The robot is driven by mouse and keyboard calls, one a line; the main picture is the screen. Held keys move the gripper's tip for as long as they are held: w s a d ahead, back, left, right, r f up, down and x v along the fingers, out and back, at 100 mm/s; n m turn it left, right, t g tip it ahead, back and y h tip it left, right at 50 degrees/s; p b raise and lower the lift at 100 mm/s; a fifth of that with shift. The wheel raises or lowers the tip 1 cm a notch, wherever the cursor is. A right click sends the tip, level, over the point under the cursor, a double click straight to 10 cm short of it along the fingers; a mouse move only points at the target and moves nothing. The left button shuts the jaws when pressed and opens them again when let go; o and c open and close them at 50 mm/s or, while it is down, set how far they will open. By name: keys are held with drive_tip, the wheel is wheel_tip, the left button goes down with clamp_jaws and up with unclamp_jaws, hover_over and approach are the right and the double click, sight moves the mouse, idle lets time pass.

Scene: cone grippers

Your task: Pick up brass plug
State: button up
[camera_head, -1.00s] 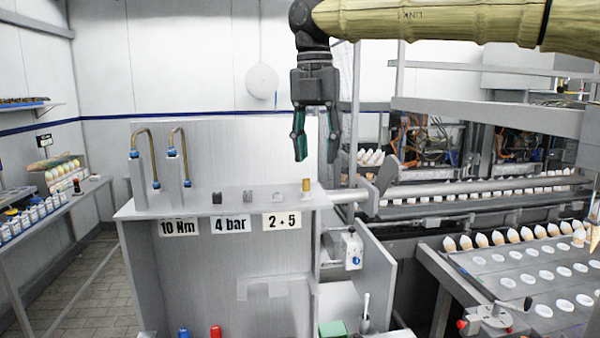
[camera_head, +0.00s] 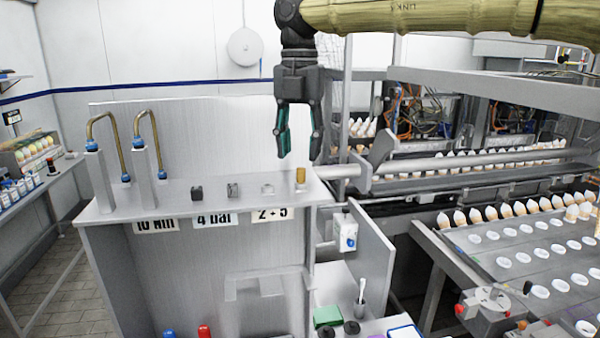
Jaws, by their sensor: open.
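The brass plug (camera_head: 301,177), a small upright gold-coloured cylinder, stands near the right end of the grey metal shelf (camera_head: 225,203). My gripper (camera_head: 299,150) points down above it with its dark green-lined fingers apart and nothing between them. The fingertips appear a little above the plug in the picture; how far in front of or behind it they are is hard to tell. The plug is in full view.
A light ring-like part (camera_head: 267,189), a grey block (camera_head: 232,190) and a dark block (camera_head: 197,193) stand left of the plug. Two posts with bent brass tubes (camera_head: 104,120) rise at the shelf's left. A horizontal bar (camera_head: 440,160) runs at right.

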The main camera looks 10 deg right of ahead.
sight(301, 168)
drive_tip(key=shift+w+f+p, duration=0.25)
drive_tip(key=shift+w+p, duration=0.05)
drive_tip(key=shift+s+d+f+p, duration=0.2)
drive_tip(key=shift+s+f+p, duration=0.65)
drive_tip(key=shift+p, duration=0.2)
drive_tip(key=shift+w+f, duration=0.15)
drive_tip(key=shift+f, duration=0.35)
drive_tip(key=shift+w+f, duration=0.15)
drive_tip(key=shift+f, duration=0.35)
drive_tip(key=shift+w+a+f, duration=0.1)
drive_tip(key=shift+w+f, duration=0.15)
drive_tip(key=shift+f, duration=0.1)
drive_tip(key=shift+s+r, duration=0.15)
drive_tip(key=shift+s, duration=0.2)
drive_tip(key=shift+c, duration=0.5)
drive_tip(key=shift+w, duration=0.1)
clamp_jaws()
